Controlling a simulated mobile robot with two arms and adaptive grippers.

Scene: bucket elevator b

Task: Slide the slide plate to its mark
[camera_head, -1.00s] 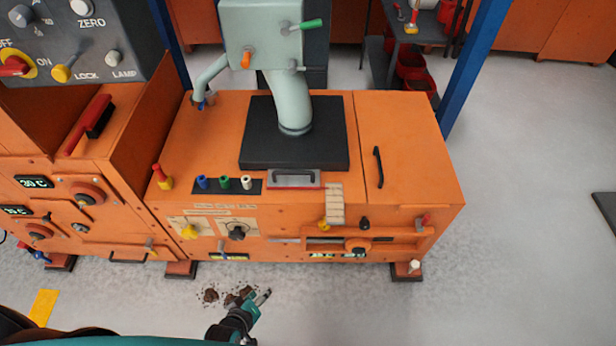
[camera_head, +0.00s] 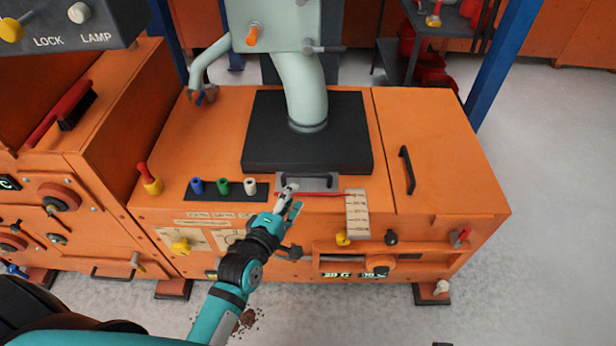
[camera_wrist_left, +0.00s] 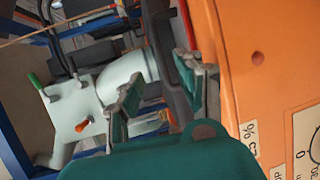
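The slide plate (camera_head: 322,183) is a small grey plate with a dark bar handle. It lies at the front of the orange machine's top, against the black block. A red strip (camera_head: 335,194) runs along its front edge; I cannot tell whether this is the mark. My left gripper (camera_head: 289,198) is at the plate's left end and covers part of it. In the left wrist view its fingers (camera_wrist_left: 165,95) are apart, with the dark handle (camera_wrist_left: 173,75) showing between or just beyond them. Contact cannot be told. My right gripper is not in view.
A pale scale strip (camera_head: 357,213) hangs over the front edge to the right. Blue, green and white pegs (camera_head: 223,187) stand on the left. The black block (camera_head: 300,150) carries a grey-green pipe (camera_head: 303,90). A black handle (camera_head: 407,170) is on the right; the top around it is clear.

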